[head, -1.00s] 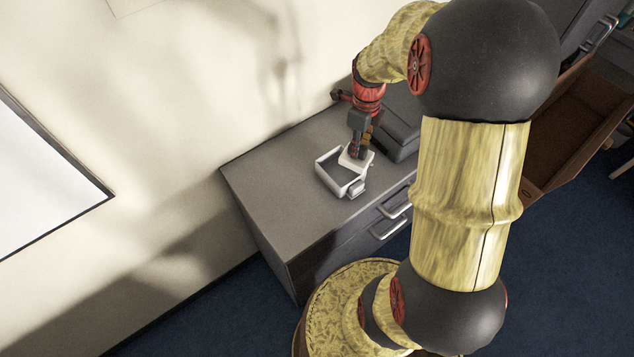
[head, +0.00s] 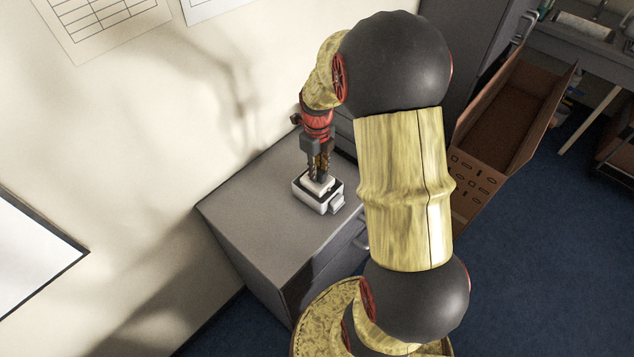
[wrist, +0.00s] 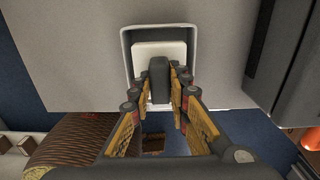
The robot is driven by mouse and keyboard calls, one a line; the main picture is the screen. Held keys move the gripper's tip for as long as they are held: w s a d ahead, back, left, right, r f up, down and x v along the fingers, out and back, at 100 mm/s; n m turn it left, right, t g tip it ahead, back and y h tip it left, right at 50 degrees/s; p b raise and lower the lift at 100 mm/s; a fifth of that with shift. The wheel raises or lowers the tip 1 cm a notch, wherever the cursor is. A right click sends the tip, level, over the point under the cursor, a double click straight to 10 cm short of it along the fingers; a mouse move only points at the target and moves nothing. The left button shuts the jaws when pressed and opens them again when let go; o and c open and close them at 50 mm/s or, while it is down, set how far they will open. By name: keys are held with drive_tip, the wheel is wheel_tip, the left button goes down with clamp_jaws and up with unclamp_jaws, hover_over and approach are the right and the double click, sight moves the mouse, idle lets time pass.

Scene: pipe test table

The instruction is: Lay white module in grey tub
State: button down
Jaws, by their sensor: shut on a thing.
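The white module (head: 321,186) is a pale flat block with a dark grey upright part (wrist: 159,78) between my fingers in the wrist view. My gripper (head: 318,180) points down and is shut on it. The grey tub (head: 308,203) is a small open box with a pale rim on the cabinet top. In the wrist view the module's white plate (wrist: 160,48) lies within the outline of the tub's rim (wrist: 127,58). The module is at the tub's opening. My fingers hide part of it, and I cannot tell whether it touches the tub floor.
The grey cabinet top (head: 252,210) is clear to the left and front of the tub. A dark box (wrist: 290,75) stands close to the right in the wrist view. The wall is behind, and an open brown carton (head: 500,120) stands at the right.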

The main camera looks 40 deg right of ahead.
sight(317, 181)
drive_tip(key=shift+f, duration=2.5)
drive_tip(key=shift+f+b, duration=0.15)
drive_tip(key=shift+b, duration=0.15)
drive_tip(key=c, duration=1.7)
unclamp_jaws()
